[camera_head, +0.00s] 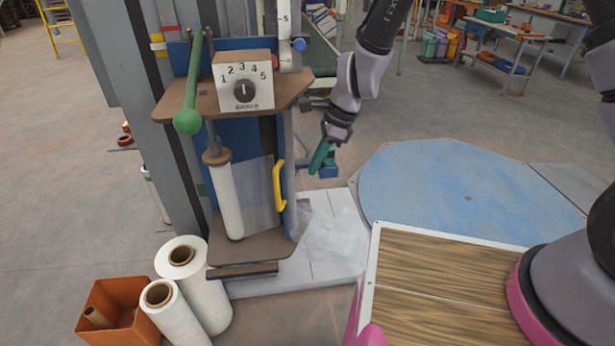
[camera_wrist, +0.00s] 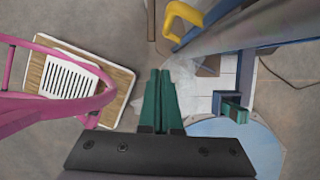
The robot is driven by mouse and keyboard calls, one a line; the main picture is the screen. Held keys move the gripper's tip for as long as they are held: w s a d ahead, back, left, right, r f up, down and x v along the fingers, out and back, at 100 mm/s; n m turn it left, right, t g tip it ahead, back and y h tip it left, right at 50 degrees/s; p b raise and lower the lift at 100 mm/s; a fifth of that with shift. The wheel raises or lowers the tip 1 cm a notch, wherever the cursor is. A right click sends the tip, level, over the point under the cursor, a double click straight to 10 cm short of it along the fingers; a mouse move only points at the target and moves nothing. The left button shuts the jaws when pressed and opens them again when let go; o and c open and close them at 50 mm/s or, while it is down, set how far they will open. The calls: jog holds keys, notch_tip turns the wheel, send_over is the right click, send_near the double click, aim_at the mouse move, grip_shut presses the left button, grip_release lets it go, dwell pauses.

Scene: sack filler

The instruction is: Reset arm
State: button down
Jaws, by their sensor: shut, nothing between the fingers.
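My gripper (camera_head: 321,157) has teal fingers and hangs at the end of my raised grey arm, just right of the sack filler. In the wrist view its two fingers (camera_wrist: 160,92) lie side by side, shut, with nothing between them. The sack filler has a dial box (camera_head: 243,82) marked 1 to 5, a green-knobbed lever (camera_head: 190,95) and a yellow handle (camera_head: 279,186). The yellow handle also shows at the top of the wrist view (camera_wrist: 183,16). The gripper is apart from the handle.
A round blue platform (camera_head: 465,190) lies on the floor to the right. White film rolls (camera_head: 195,285) and an orange bin (camera_head: 115,312) stand at the lower left. Workbenches (camera_head: 500,45) stand far back. The floor at right behind the platform is clear.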

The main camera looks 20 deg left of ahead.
jog(key=w+d+r+n+t+y, duration=0.15)
jog(key=w+d+r, duration=0.25)
jog(key=d+r, duration=0.6)
jog(key=w+d+r+n+t+h, duration=0.1)
jog(key=w+d+r+n+t, duration=0.15)
jog(key=d+r, duration=0.8)
jog(key=s+d+r+n+t+h, duration=0.1)
jog(key=s+d+r+n+t, duration=0.1)
jog(key=s+d+r, duration=0.3)
jog(key=s+d+r+n+t+h, duration=0.1)
jog(key=s+d+r+n, duration=0.3)
jog(key=d+r, duration=0.6)
jog(key=s+d+t, duration=0.1)
jog(key=d, duration=0.3)
jog(key=shift+r+t+h, duration=0.3)
jog(key=shift+r+h, duration=0.05)
